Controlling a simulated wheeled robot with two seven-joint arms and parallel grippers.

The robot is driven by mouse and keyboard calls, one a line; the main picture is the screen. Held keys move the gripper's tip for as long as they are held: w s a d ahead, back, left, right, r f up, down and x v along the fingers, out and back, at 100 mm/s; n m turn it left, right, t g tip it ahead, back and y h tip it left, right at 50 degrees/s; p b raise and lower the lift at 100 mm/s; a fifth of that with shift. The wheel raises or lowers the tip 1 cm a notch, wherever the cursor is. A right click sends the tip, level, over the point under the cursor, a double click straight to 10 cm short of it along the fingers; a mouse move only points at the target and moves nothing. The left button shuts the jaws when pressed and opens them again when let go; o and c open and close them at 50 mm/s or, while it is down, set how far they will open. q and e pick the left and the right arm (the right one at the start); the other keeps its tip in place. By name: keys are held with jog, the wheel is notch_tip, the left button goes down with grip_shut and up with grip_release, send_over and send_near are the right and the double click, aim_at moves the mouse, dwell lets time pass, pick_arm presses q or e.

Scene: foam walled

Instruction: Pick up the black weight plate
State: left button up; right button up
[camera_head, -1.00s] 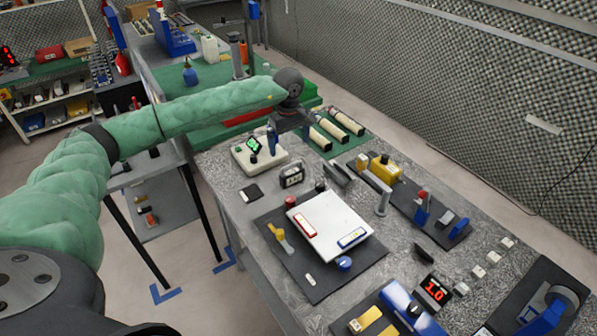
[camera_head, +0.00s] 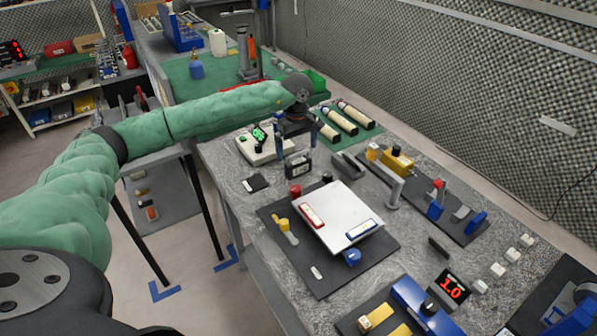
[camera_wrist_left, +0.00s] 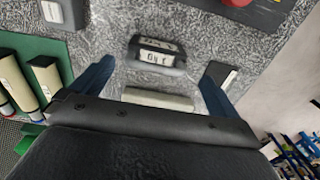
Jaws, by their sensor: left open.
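A small black block-like plate with white labels (camera_head: 298,166) stands on the grey speckled table; I take it for the weight plate. It also shows in the left wrist view (camera_wrist_left: 157,56), upper middle. My left gripper (camera_head: 292,134) is just behind it in the head view, pointing down. In the wrist view my left gripper (camera_wrist_left: 155,76) is open, its blue fingers apart, with the plate just ahead of the gap. A pale bar (camera_wrist_left: 158,98) lies between the fingers. Whether any finger touches the plate cannot be told. My right gripper is not in view.
A pale device with a green display (camera_head: 262,146) is left of the gripper. Cream cylinders (camera_head: 340,118) lie on a green mat behind. A flat black square (camera_head: 255,183) and a dark board with a white panel (camera_head: 340,215) are nearer. A yellow device (camera_head: 396,162) is right.

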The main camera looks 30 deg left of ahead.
aim_at(298, 161)
pick_arm(q)
jog(key=shift+f, duration=1.3)
jog(key=f, duration=0.5)
jog(key=shift+w+d+b, duration=0.15)
jog(key=shift+w+b, duration=0.1)
jog(key=shift+b, duration=0.05)
jog(key=shift+f, duration=0.15)
jog(key=c, duration=1.5)
jog(key=shift+c, duration=1)
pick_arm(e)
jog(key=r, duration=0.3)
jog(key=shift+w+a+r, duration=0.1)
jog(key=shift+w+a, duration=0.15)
pick_arm(q)
jog(key=shift+r, duration=0.2)
